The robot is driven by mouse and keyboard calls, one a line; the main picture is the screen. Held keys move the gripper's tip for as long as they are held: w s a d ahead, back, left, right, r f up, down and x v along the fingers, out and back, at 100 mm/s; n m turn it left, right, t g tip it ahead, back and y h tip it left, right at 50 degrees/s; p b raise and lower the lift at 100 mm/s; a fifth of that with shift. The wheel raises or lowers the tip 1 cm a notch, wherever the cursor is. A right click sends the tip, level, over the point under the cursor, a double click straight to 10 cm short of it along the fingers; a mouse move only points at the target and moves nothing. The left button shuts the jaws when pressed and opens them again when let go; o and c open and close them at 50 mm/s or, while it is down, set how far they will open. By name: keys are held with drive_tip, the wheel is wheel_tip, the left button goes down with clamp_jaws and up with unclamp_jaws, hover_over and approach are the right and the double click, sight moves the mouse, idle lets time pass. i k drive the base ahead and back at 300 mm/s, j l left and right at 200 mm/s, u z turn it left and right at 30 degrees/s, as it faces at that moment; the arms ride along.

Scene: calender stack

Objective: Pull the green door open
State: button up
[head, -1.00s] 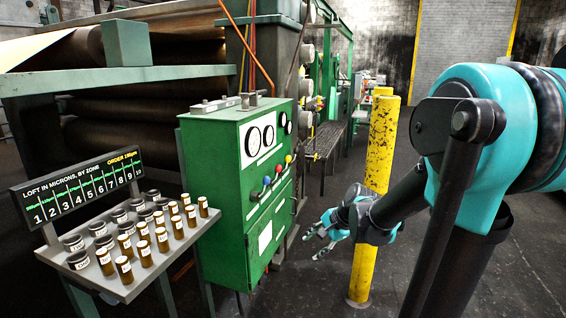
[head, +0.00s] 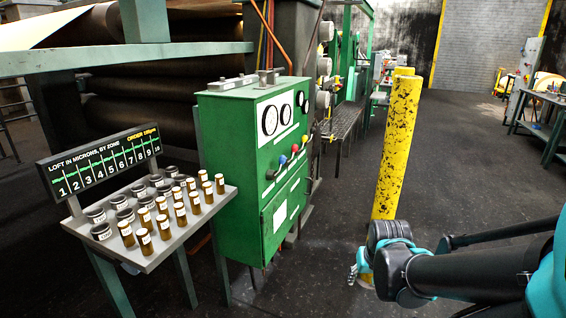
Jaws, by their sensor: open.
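The green door (head: 291,216) is the lower front panel of the green cabinet (head: 231,152), with a white label on it. It looks shut or nearly so; I cannot tell whether there is a small gap at its edge. My gripper (head: 353,274) is low, to the right of the door and apart from it, in front of the yellow post's foot. It is open and empty. Its fingers are small in view and partly hidden behind my wrist.
A yellow post (head: 397,150) stands right of the cabinet, close behind my gripper. A tray table (head: 150,262) with several jars stands left of the cabinet. Large rollers (head: 130,120) are behind. The dark floor between cabinet and post is clear.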

sight(278, 218)
drive_tip(key=i+j, duration=0.3)
drive_tip(key=i, duration=0.2)
drive_tip(key=i+j, duration=0.25)
drive_tip(key=i, duration=0.2)
drive_tip(key=i+z, duration=0.05)
